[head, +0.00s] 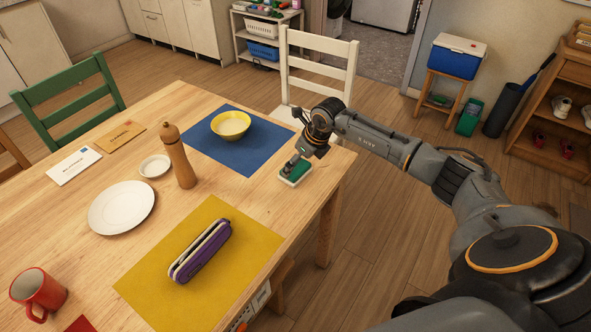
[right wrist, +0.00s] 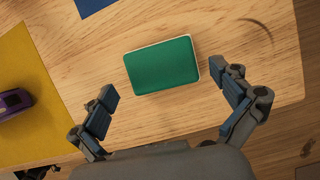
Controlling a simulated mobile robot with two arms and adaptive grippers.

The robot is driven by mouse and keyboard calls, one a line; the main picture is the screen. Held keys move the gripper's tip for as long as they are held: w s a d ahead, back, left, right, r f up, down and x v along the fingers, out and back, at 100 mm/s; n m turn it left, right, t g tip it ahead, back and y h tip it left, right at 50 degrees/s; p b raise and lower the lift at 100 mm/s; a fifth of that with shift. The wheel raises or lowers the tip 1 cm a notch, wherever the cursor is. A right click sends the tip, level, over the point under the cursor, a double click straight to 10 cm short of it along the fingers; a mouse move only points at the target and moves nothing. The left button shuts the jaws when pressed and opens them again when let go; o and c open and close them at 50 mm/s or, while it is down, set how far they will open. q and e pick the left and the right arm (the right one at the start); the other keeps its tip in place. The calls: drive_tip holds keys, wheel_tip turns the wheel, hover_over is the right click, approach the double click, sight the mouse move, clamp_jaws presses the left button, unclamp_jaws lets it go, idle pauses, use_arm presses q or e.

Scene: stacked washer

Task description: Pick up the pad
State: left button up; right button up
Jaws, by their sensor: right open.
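The pad is a green rectangle with a white edge (right wrist: 162,65). It lies flat on the wooden table close to the table's edge, and it also shows in the head view (head: 296,172), partly covered by my gripper. My right gripper (right wrist: 170,98) is open above the pad. In the wrist view its two fingers stand apart, one to the lower left of the pad and one to the right, with nothing between them held. In the head view my right gripper (head: 292,166) reaches down over the pad. My left gripper is not in view.
A blue placemat (head: 205,150) with a yellow bowl (head: 230,125) lies left of the pad. A pepper mill (head: 178,155) stands farther left. A white chair (head: 318,75) is behind the table.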

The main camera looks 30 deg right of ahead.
sight(296, 167)
drive_tip(key=x, duration=0.3)
drive_tip(key=shift+w+f, duration=0.1)
drive_tip(key=c, duration=0.9)
drive_tip(key=shift+c, duration=0.2)
